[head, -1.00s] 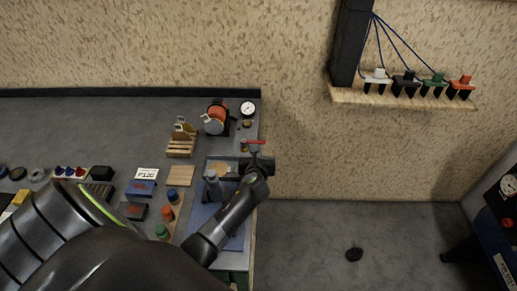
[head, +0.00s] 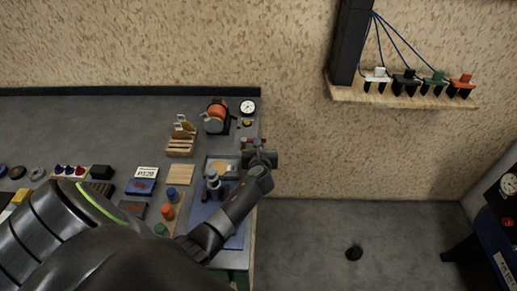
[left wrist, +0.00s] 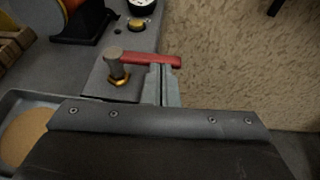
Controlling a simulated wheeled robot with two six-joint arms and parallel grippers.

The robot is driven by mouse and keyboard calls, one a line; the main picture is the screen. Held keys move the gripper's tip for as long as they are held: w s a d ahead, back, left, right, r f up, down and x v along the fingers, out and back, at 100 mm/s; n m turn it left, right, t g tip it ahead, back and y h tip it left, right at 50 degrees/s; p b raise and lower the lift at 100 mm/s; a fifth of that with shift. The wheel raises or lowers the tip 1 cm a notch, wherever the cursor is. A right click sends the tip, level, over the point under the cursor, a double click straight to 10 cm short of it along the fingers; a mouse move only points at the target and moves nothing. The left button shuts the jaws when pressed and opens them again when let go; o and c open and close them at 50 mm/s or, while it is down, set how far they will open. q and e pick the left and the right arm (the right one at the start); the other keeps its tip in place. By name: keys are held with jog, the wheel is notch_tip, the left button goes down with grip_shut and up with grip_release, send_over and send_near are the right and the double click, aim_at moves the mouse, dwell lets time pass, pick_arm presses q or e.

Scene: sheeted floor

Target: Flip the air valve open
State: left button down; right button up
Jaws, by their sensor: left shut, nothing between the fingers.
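The air valve has a red lever (left wrist: 145,58) on a grey stem (left wrist: 115,66) with a brass fitting, and in the left wrist view the lever points right. In the head view the valve (head: 249,141) sits at the bench's right edge, mostly hidden by my left gripper (head: 256,147). In the left wrist view my left gripper (left wrist: 162,72) is shut and empty, its fingertips at the near side of the lever, close to its free end. I cannot tell whether they touch it. My right gripper is not in view.
A pressure gauge (head: 248,107) and an orange reel (head: 216,115) stand behind the valve. A wooden rack (head: 181,145), a tray (head: 221,166) and small bottles (head: 168,211) are to the left. The wall is behind; open floor (head: 310,235) lies to the right.

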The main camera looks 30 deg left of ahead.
aim_at(264, 142)
pick_arm(q)
jog(key=shift+w+n+y, duration=0.2)
jog(key=shift+n+y, duration=0.1)
jog(key=w+n+g+y+b, duration=0.2)
jog(key=n+g+b, duration=0.1)
jog(key=w+n+g+y+b, duration=0.1)
jog(key=g+b, duration=0.1)
jog(key=shift+a+f+n+y, duration=0.15)
jog(key=shift+a+n+y, duration=0.05)
jog(key=shift+n+y, duration=0.2)
jog(key=n+g+b, duration=0.1)
jog(key=g, duration=0.1)
jog(key=w+a+n+g+y+b, duration=0.1)
jog(key=n, duration=0.1)
jog(key=shift+w+g+b, duration=0.2)
jog(key=shift+g+b, duration=0.2)
jog(key=shift+w+a+n+g+y+b, duration=0.15)
jog(key=shift+w+a+n+g+b, duration=0.2)
jog(key=shift+a+b, duration=0.45)
jog(key=shift+w+a+n+g+y+b, duration=0.1)
jog(key=shift+w+a+n+g+b, duration=0.15)
jog(key=shift+w+a+g+b, duration=0.4)
jog(key=shift+w+a+n+g+y+b, duration=0.15)
jog(key=shift+w+a+n+b, duration=0.15)
jog(key=shift+a+b, duration=0.65)
jog(key=shift+a, duration=0.15)
jog(key=shift+r, duration=0.2)
